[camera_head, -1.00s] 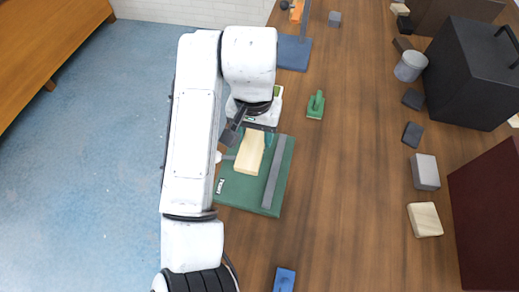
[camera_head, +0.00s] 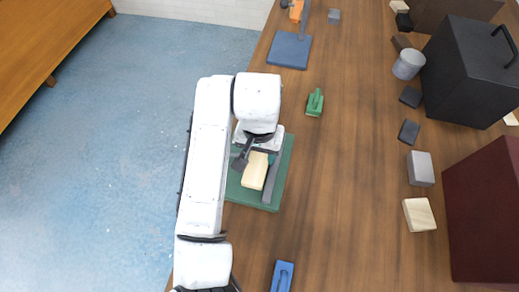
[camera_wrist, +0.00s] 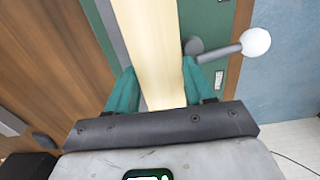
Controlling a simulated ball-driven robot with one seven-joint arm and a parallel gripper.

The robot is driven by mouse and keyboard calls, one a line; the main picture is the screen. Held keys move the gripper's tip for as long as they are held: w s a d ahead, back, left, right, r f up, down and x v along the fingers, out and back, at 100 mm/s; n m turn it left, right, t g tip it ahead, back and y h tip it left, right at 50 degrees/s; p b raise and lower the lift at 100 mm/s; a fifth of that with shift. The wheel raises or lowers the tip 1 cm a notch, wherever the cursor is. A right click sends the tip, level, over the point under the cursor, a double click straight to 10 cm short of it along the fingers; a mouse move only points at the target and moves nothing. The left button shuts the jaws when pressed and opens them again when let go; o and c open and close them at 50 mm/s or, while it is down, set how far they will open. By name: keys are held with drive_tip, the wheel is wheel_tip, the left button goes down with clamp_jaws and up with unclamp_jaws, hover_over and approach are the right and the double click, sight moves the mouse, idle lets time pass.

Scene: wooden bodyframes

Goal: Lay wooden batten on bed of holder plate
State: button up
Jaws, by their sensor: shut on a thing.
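The wooden batten (camera_head: 256,171) is a pale block held in my gripper (camera_wrist: 160,90), between its two teal fingers in the wrist view. It also shows large in the middle of the wrist view (camera_wrist: 150,45). The green holder plate (camera_head: 281,150) lies on the bench with a grey bar (camera_head: 270,180) along its right side. The batten is over the plate, left of the bar. I cannot tell whether it touches the bed. A lever with a white ball knob (camera_wrist: 256,42) stands beside the batten in the wrist view. My wrist hides the plate's far part.
A small green block with a handle (camera_head: 315,103) is beyond the plate, and a blue one (camera_head: 283,275) is in front. A blue stand (camera_head: 289,50) is at the back. Several blocks and a black case (camera_head: 470,75) lie right. The middle of the bench is clear.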

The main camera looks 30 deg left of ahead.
sight(259, 155)
drive_tip(key=shift+f, duration=0.45)
drive_tip(key=o, duration=1.2)
wheel_tip(259, 155, up, 13)
drive_tip(key=shift+r, duration=0.1)
